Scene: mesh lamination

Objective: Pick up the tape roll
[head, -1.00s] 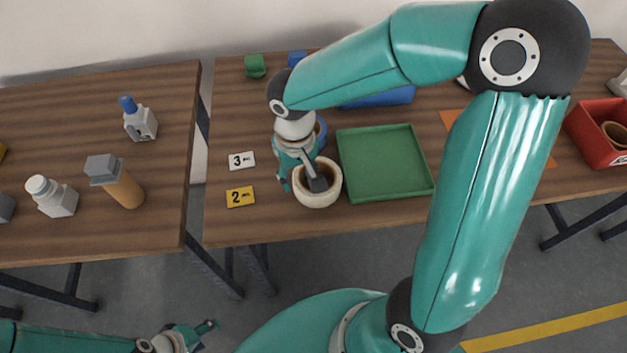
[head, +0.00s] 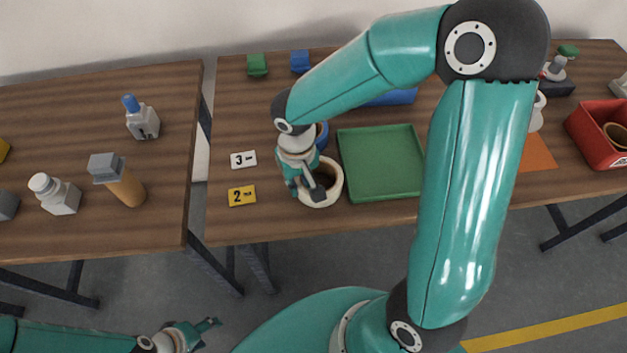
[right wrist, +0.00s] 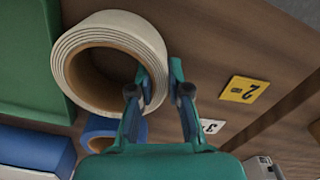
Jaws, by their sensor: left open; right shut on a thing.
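A cream tape roll (head: 322,201) with a brown core lies flat on the table, left of the green tray. In the right wrist view the roll (right wrist: 68,52) shows its layered rim and open middle. My right gripper (head: 309,188) is down at the roll's left side. In the right wrist view this gripper (right wrist: 158,82) straddles the roll's wall, one finger inside the hole and one outside, and is shut on it. Whether the roll is clear of the tabletop cannot be told. My left gripper (head: 208,328) is open and empty, low over the floor, away from the tables.
The green tray (head: 380,163) stands right beside the roll. A blue roll (right wrist: 98,126) lies just behind it. Number cards 2 (head: 242,196) and 3 (head: 243,159) lie to the left. A red bin (head: 592,145) is at far right. Bottles stand on the left table.

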